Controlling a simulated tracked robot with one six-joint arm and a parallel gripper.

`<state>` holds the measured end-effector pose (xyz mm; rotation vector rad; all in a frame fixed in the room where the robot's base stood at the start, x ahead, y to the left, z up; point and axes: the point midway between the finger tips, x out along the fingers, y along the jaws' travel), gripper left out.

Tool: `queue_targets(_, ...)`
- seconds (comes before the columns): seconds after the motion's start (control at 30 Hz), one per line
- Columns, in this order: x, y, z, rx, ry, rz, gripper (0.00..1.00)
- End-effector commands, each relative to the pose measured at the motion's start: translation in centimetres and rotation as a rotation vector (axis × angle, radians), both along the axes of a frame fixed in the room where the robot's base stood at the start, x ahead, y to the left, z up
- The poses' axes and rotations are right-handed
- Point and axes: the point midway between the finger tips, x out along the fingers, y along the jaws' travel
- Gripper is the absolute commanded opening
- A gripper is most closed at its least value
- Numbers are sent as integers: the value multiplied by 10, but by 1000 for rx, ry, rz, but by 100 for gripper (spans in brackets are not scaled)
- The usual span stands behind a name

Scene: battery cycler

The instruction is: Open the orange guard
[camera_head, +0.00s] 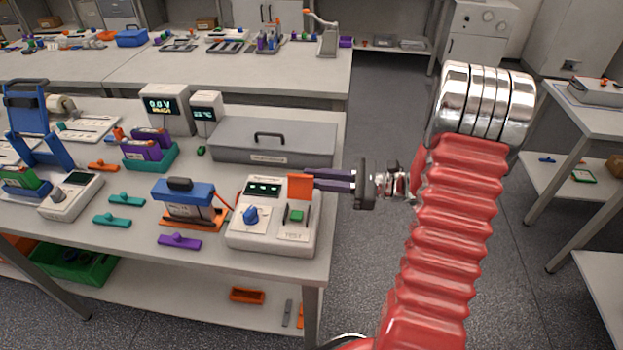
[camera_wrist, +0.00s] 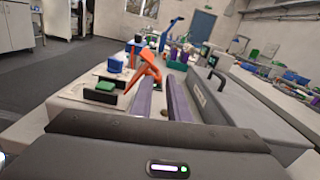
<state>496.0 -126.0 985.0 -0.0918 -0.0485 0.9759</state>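The orange guard (camera_head: 300,187) stands raised at the back right of the white control box (camera_head: 245,238). The green button (camera_head: 296,215) in front of it is uncovered. My gripper (camera_head: 308,179) reaches in from the right, with its purple fingertips beside the guard. In the wrist view the guard (camera_wrist: 143,72) stands tilted at the left finger's tip, and the green button (camera_wrist: 105,86) shows to its left. My gripper (camera_wrist: 162,78) has a gap between its fingers, with nothing held there. I cannot tell whether a finger touches the guard.
A blue knob (camera_head: 250,214) sits on the box. A grey lidded case (camera_head: 275,150) stands behind my fingers. A blue-topped battery in an orange holder (camera_head: 184,199) is to the left. The bench's right edge is close, with open floor beyond.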

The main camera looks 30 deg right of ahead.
Motion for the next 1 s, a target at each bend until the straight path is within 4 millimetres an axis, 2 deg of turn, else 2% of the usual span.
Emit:
queue_targets(0.1, 3, 6, 0, 0, 0, 2, 15)
queue_targets(0.37, 4, 6, 0, 0, 0, 1, 15)
queue_targets(0.6, 4, 6, 0, 0, 0, 1, 0)
queue_targets(1.0, 4, 6, 2, -13, -19, -2, 0)
